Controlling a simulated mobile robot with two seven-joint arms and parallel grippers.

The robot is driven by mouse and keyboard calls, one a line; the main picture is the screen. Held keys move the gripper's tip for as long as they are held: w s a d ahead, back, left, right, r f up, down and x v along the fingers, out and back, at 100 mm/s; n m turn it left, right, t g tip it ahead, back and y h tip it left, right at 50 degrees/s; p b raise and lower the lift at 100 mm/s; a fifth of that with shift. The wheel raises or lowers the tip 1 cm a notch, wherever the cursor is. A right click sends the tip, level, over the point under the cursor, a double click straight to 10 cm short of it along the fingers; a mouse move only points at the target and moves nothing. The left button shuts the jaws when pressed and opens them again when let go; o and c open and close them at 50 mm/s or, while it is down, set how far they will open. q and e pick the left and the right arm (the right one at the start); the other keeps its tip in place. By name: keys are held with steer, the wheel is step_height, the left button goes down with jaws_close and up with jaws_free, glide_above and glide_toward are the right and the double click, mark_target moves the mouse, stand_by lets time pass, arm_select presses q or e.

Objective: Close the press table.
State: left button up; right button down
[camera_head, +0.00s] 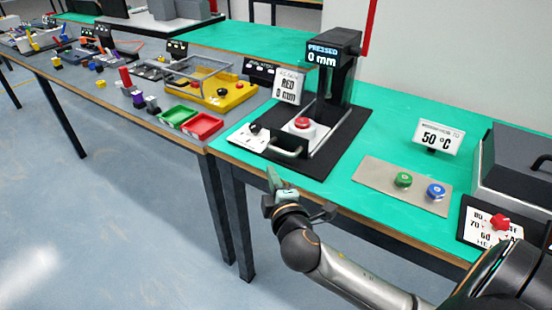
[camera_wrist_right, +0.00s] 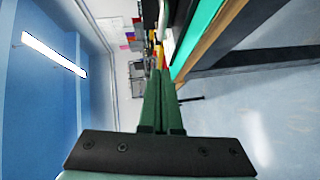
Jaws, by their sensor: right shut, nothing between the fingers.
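The press (camera_head: 342,75) is a black column on a black base plate at the front table, with a display reading "PRESSED 0 mm". Its press table (camera_head: 318,137) is a light slide lying out in front of the column. A red round piece (camera_head: 303,122) sits on it. A dark bar handle (camera_head: 289,153) is at its front end. My right gripper (camera_head: 273,180) is just off the table's front edge, in front of and below the handle and apart from it. Its green fingers (camera_wrist_right: 158,75) are shut and empty in the wrist view. My left gripper is not in view.
A sign reads "RED 0 mm" (camera_head: 288,87). A beige plate with a green button (camera_head: 403,180) and a blue button (camera_head: 436,191) lies to the right. A 50 °C display (camera_head: 438,136) stands behind it. Green and red trays (camera_head: 202,126) are at left. The floor is clear.

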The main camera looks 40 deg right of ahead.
mark_target(310, 128)
steer(key=w+d, duration=0.1)
steer(key=w, duration=0.1)
steer(key=w+d+f, duration=0.1)
steer(key=w+d, duration=0.3)
steer(key=shift+w+d+f+b, duration=0.25)
steer(key=shift+f+b, duration=0.05)
steer(key=shift+f, duration=0.05)
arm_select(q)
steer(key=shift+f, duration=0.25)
